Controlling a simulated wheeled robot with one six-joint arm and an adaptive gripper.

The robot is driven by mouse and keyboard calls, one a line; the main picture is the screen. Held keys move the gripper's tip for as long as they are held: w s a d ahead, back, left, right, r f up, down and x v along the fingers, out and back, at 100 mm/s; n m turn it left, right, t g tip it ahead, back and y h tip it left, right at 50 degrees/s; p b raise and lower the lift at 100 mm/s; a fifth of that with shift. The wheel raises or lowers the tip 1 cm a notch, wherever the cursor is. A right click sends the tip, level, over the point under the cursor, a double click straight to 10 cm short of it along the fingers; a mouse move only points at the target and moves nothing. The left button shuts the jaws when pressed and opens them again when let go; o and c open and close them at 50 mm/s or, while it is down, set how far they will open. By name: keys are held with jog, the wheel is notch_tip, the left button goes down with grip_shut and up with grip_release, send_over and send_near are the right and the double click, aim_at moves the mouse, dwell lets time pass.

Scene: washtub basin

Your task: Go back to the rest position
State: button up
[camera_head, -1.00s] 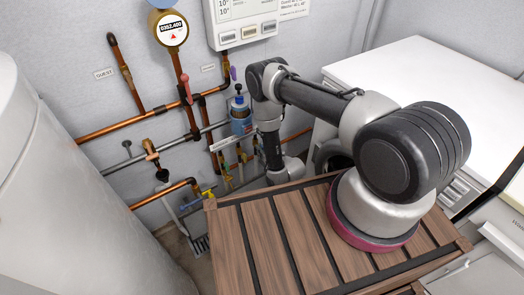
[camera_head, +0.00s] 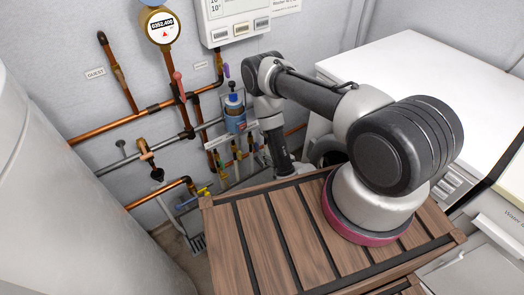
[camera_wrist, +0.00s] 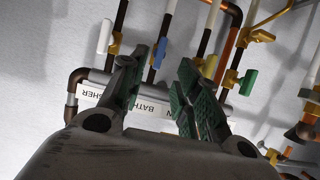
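My gripper (camera_wrist: 158,75) shows in the wrist view as two dark fingers with green pads. The fingers are apart with a clear gap between them, and nothing is held. Behind the fingertips are pipes and a white label strip (camera_wrist: 155,106) with black lettering. I cannot tell the exact distance to them. In the head view my arm stands over the slatted wooden top and bends down near the wall pipes. There the gripper itself is hidden behind the arm and the wooden top.
Small valves with a blue handle (camera_wrist: 159,52) and a green handle (camera_wrist: 248,82) are close around the fingers. Copper pipes (camera_head: 110,125), a round meter (camera_head: 161,26) and a blue canister (camera_head: 235,122) line the wall. A white-topped appliance (camera_head: 405,70) stands right, a large pale tank (camera_head: 60,190) left.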

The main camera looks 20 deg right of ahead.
jog(key=shift+v, duration=1.1)
jog(key=shift+f, duration=0.1)
